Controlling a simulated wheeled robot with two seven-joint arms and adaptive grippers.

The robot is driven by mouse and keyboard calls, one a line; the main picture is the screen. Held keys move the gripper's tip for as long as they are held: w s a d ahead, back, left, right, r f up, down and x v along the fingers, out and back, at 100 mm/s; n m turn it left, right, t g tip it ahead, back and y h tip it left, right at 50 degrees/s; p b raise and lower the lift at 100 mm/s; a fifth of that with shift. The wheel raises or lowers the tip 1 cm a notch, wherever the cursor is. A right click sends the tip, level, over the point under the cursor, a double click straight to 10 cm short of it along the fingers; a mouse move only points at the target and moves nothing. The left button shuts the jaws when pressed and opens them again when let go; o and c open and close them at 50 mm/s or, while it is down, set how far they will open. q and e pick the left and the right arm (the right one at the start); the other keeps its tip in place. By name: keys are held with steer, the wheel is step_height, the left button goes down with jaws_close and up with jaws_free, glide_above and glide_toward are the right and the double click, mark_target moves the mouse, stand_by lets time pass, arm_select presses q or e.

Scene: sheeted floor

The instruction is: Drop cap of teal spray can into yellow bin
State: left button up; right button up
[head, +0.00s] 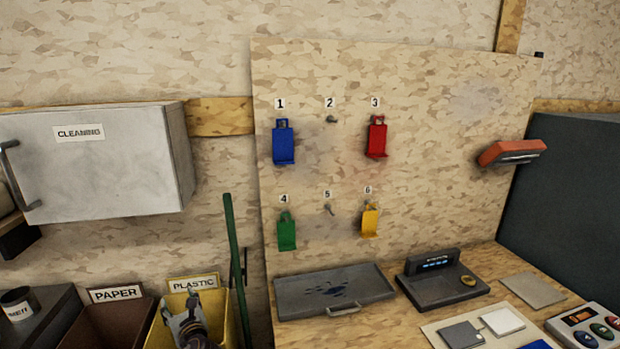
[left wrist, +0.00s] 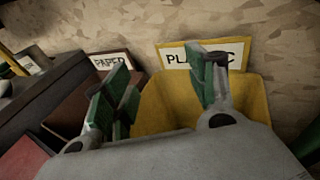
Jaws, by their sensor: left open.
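The yellow bin (head: 222,303), with a PLASTIC label above it, stands at the bottom left of the head view. It also fills the middle of the left wrist view (left wrist: 172,108). My left gripper (head: 187,312) is over the bin in the head view. In the left wrist view its green-padded fingers (left wrist: 160,82) are spread apart, with nothing seen between them. The bin's floor is hidden by the gripper. I see neither the teal spray can nor its cap in either view. My right gripper is not in view.
A brown PAPER bin (head: 113,324) stands left of the yellow bin. A green pole (head: 234,260) leans at its right. A grey CLEANING cabinet (head: 95,165) hangs above. The workbench at right holds a grey tray (head: 300,291) and a scale-like device (head: 440,285).

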arm_select(q)
steer(key=v, duration=0.8)
steer(key=shift+s+d, duration=0.25)
steer(key=shift+s, duration=0.05)
steer(key=shift+r, duration=0.1)
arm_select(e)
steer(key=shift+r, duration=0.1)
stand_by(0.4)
arm_select(q)
step_height(320, 180, up, 10)
steer(key=p, duration=1)
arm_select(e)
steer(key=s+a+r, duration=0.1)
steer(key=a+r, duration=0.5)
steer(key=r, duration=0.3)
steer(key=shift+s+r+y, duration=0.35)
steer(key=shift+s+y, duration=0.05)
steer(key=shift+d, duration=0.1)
